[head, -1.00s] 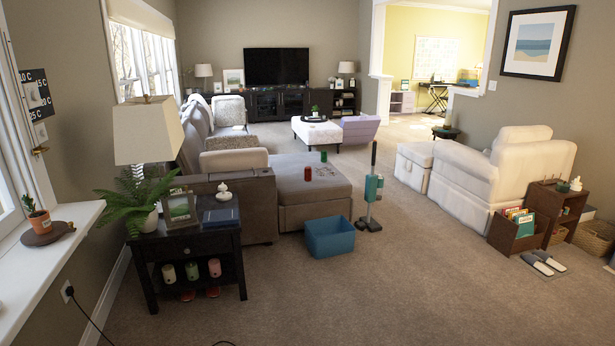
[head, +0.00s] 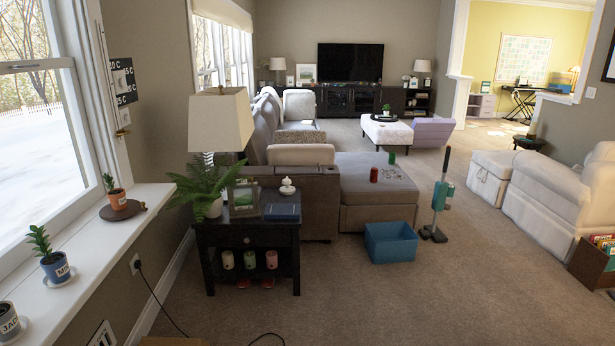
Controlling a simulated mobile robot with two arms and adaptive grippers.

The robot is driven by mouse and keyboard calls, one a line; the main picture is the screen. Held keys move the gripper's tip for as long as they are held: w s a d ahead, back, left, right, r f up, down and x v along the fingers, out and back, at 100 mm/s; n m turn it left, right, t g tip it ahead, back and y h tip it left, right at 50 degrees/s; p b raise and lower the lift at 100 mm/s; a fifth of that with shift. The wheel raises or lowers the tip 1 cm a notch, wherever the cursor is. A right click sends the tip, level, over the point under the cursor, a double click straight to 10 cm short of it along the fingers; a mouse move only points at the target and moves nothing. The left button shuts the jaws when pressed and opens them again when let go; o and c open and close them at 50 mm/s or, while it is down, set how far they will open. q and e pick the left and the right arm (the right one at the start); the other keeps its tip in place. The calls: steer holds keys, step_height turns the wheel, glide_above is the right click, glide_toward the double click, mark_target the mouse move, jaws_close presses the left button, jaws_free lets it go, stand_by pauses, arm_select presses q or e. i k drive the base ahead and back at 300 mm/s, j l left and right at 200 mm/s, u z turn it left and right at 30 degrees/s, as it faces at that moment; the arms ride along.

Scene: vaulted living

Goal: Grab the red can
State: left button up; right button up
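A small red can (head: 374,174) stands upright on the grey chaise end of the sofa (head: 375,205), near its left front part. A small green can or cup (head: 392,157) stands behind it, a little to the right. Both are far ahead of me, across open carpet. Neither of my grippers shows in the head view, so nothing can be seen of what they hold.
A dark side table (head: 247,236) with a lamp (head: 220,122) and fern stands left of the sofa. A blue bin (head: 391,242) and an upright vacuum (head: 437,200) stand before the chaise. A cord (head: 160,300) lies at front left.

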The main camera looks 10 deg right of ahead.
mark_target(374, 172)
steer(key=i+l+z, duration=0.35)
steer(key=i, duration=0.15)
steer(key=i+l+z, duration=0.2)
steer(key=i+z, duration=0.15)
steer(key=i, duration=0.15)
steer(key=i+z, duration=0.35)
steer(key=i, duration=2.8)
steer(key=l, duration=0.1)
